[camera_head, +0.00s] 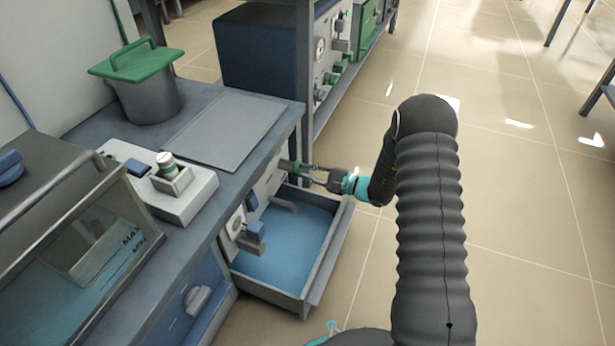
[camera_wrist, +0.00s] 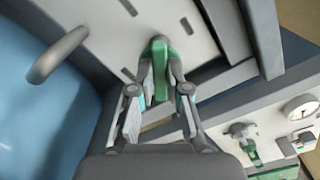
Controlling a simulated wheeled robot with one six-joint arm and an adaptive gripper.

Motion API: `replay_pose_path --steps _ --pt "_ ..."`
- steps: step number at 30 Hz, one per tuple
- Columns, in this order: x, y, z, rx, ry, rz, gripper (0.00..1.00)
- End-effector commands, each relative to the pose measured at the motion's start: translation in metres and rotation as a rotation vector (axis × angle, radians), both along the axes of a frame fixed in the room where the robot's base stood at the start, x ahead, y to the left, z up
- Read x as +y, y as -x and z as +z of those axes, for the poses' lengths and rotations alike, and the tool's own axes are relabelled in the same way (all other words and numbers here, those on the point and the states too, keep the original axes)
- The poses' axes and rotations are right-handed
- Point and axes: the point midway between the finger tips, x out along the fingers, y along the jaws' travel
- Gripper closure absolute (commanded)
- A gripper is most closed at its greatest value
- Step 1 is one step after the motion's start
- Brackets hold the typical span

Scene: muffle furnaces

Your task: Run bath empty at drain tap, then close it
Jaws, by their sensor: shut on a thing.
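The drain tap's green handle (camera_wrist: 160,68) sits on a pale panel in the wrist view. My gripper (camera_wrist: 160,82) has its two fingers closed on either side of this handle. In the head view my gripper (camera_head: 310,173) reaches the tap (camera_head: 288,166) from the right, at the bench front. A grey curved spout (camera_wrist: 58,55) points over blue water; it also shows in the head view (camera_head: 284,204). The bath (camera_head: 150,240) at the left has clear walls with MAX and MIN marks. Its exact water level is hard to tell.
A pull-out tray (camera_head: 309,298) below the tap holds blue water. A grey pot with a green lid (camera_head: 138,60) and a white control box (camera_head: 160,190) stand on the bench.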

Motion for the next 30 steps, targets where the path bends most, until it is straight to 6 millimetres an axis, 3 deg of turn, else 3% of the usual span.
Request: replay_pose_path --steps 15,30 --pt "0.0007 0.0013 -0.0026 -0.412 0.149 0.0 1.0" --pt "0.0007 0.0015 -0.004 -0.575 0.208 0.001 1.0"
